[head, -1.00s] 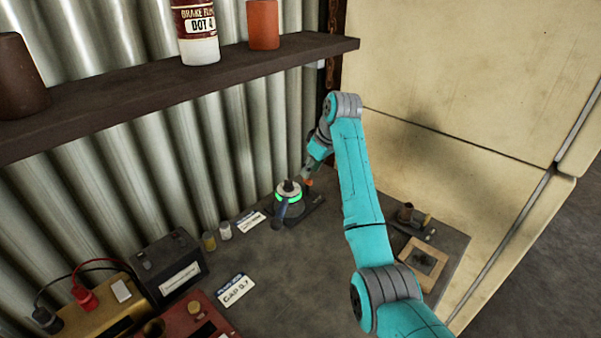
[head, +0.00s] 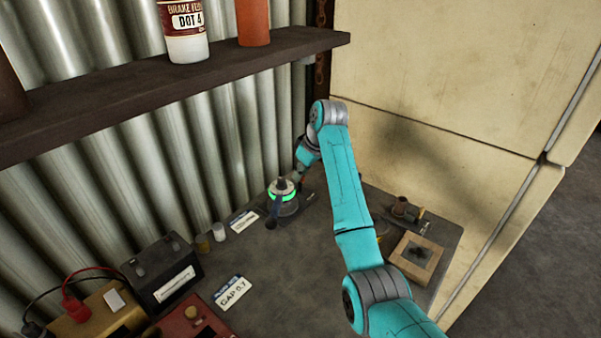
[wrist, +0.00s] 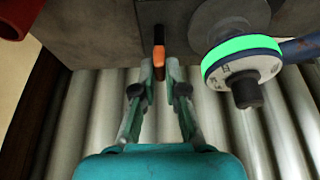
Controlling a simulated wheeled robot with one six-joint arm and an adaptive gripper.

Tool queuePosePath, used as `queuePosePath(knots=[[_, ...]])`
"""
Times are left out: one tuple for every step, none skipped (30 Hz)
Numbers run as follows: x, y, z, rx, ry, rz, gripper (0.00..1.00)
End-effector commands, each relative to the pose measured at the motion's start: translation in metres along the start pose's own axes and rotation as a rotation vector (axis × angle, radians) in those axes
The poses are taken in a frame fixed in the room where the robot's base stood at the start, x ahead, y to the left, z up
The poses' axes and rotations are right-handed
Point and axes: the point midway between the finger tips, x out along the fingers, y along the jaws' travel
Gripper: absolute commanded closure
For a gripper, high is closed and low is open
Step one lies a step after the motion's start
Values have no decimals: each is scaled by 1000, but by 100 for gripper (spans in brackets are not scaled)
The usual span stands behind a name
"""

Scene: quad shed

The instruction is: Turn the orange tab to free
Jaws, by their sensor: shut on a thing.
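The orange tab (wrist: 158,56) shows at the upper middle of the wrist view, on a dark plate (wrist: 152,14). My gripper (wrist: 159,68) has one finger on each side of the tab and is shut on it. The device also shows in the wrist view (wrist: 240,65), just right of the tab. The writing on its face is too small to read.
A shelf (head: 165,88) with a brake fluid bottle (head: 187,32) and an orange cup (head: 252,22) overhangs the bench back. A black battery (head: 163,272) and label cards (head: 232,291) lie left. A wooden tray (head: 413,258) is at right. The bench middle is clear.

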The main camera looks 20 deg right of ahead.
Motion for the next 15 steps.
queuePosePath(knots=[[0, 0, 0, -2, 0, -1, 100], [0, 0, 0, -4, 0, -2, 100], [0, 0, 0, -8, 0, -4, 100], [0, 0, 0, -12, 0, -5, 100], [0, 0, 0, -18, 0, -8, 100], [0, 0, 0, -27, 0, -12, 100], [0, 0, 0, -35, 0, -16, 100], [0, 0, 0, -46, 0, -20, 100], [0, 0, 0, -62, -1, -27, 100], [0, 0, 0, -76, -1, -32, 100], [0, 0, 0, -92, 0, -39, 100], [0, 0, -1, -116, 1, -48, 100], [0, 1, -1, -134, 1, -56, 100], [0, 1, -1, -155, 0, -65, 100], [0, 1, 0, -184, 0, -77, 100]])
